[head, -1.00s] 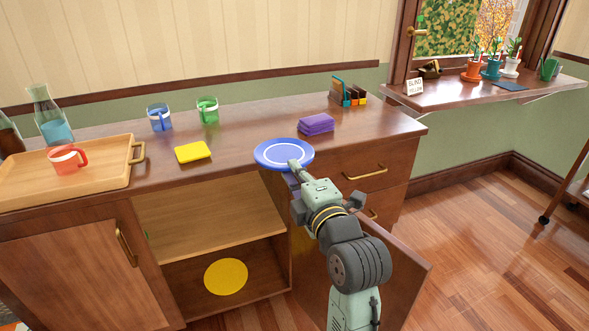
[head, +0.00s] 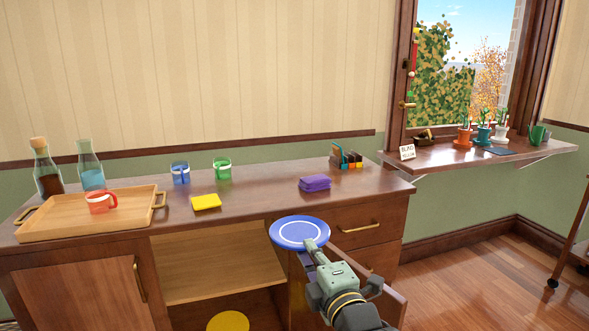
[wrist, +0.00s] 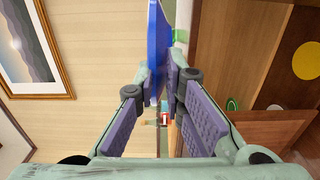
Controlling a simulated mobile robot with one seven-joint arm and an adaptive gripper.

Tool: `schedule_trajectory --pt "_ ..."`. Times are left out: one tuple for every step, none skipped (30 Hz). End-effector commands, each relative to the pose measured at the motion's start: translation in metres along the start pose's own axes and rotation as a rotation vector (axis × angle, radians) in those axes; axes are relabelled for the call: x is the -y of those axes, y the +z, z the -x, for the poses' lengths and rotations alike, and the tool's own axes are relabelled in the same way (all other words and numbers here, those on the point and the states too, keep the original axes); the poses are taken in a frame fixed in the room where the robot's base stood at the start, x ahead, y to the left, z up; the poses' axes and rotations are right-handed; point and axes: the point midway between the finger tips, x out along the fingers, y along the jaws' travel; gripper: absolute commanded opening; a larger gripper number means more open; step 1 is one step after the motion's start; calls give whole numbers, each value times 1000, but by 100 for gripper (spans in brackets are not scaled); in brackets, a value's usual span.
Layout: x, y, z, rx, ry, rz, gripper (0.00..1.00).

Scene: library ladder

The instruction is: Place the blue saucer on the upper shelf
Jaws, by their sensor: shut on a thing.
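The blue saucer (head: 300,233) has a white ring and is held roughly level in front of the cabinet, at the right side of its open compartment. My gripper (head: 312,250) is shut on the saucer's near rim. In the wrist view the saucer (wrist: 157,50) appears edge-on between the fingertips (wrist: 167,75). The upper shelf (head: 215,268) is a pale wood board inside the open compartment, left of the saucer. The visible part of the shelf is bare.
A yellow disc (head: 228,321) lies in the lower compartment. The open cabinet door is partly hidden by my arm. On the countertop are a tray (head: 60,228) with a red mug, two cups, a yellow block (head: 206,202) and purple cloths (head: 314,183).

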Motion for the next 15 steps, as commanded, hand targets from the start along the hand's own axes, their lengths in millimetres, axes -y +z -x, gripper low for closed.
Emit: schedule_trajectory --pt "0 0 0 0 1 0 0" --pt "12 -1 -4 5 -5 -8 0" --pt "22 -2 -6 11 -5 -10 0" --pt "28 -2 -8 18 -5 -10 0" --pt "36 -2 -9 24 -6 -9 0" --pt "47 -2 -13 34 -6 -11 0" --pt "55 -2 -15 41 -6 -11 0" --pt "63 -3 -17 48 -7 -9 0" --pt "78 -3 -21 60 -8 -12 0" --pt "89 -3 -24 69 -8 -11 0" --pt "102 -4 -28 78 -10 -13 0" --pt "121 -4 -32 95 -12 -12 0" --pt "140 -6 -38 107 -15 -13 0" --pt "158 -6 -42 122 -17 -12 0" --pt "181 -6 -49 142 -17 -10 0"
